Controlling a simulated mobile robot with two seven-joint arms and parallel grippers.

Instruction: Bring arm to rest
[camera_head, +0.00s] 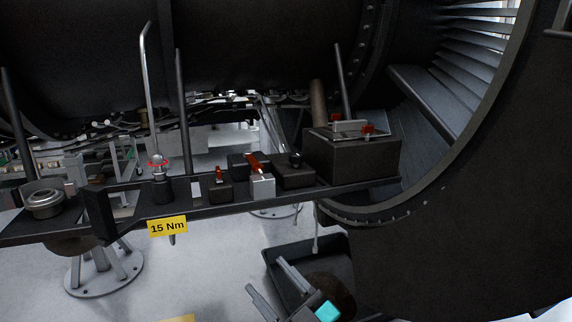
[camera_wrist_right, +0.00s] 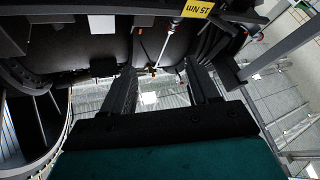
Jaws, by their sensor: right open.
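My right gripper (camera_head: 266,275) shows low in the head view, below the shelf, with its two fingers apart and nothing between them. It points up and to the left. In the right wrist view its fingers (camera_wrist_right: 160,68) stand apart with an empty gap, and the underside of the engine and shelf area lies beyond the tips. The right arm behind the gripper is mostly out of the picture. My left gripper is in neither view.
A dark shelf (camera_head: 120,238) with a yellow "15 Nm" label (camera_head: 167,227) crosses above the right gripper. It carries several small boxes and a larger dark box (camera_head: 350,158). The large engine cowl (camera_head: 450,250) stands at right. The pale floor (camera_head: 215,275) is open at left.

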